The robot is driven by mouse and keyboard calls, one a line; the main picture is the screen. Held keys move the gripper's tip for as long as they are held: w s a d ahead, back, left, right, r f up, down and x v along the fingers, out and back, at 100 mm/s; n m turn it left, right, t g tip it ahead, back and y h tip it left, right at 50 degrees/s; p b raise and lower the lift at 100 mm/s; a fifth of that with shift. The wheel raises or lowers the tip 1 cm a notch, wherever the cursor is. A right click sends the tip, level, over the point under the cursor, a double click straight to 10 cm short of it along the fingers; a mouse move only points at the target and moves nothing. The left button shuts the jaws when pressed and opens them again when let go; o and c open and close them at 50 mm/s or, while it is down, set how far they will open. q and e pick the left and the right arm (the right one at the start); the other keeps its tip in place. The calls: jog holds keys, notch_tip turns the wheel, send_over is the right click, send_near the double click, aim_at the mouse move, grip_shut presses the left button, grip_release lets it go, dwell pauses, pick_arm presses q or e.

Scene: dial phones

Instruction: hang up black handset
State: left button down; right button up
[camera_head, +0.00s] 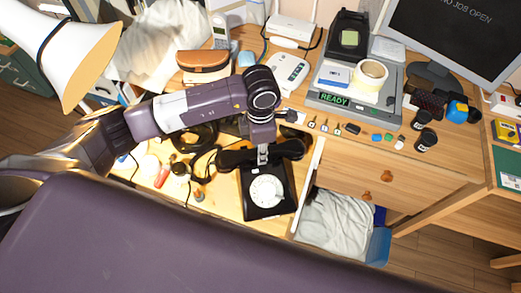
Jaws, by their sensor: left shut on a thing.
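The black dial phone (251,206) with its white dial (266,191) sits in the lower middle of the head view, inside what looks like an open, lit drawer. The black handset (232,158) lies crosswise at the phone's far end, over the cradle area. My left gripper (263,154) comes down from above and is shut on the middle of the handset. The gripper and wrist hide part of the handset and the cradle. I cannot tell whether the handset touches the cradle. My right gripper is not in view.
Dark cables (203,160) and small tools lie left of the phone. The drawer's pale edge (309,190) runs close on its right. A grey device (355,105) holding a tape roll (370,73), keys, dark jars and a monitor (460,30) stand on the desk behind.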

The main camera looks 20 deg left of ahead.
pick_arm(q)
jog(key=c, duration=1.6)
grip_release()
jog(key=shift+f, duration=0.1)
notch_tip(320, 180, up, 12)
jog(key=shift+r, duration=0.1)
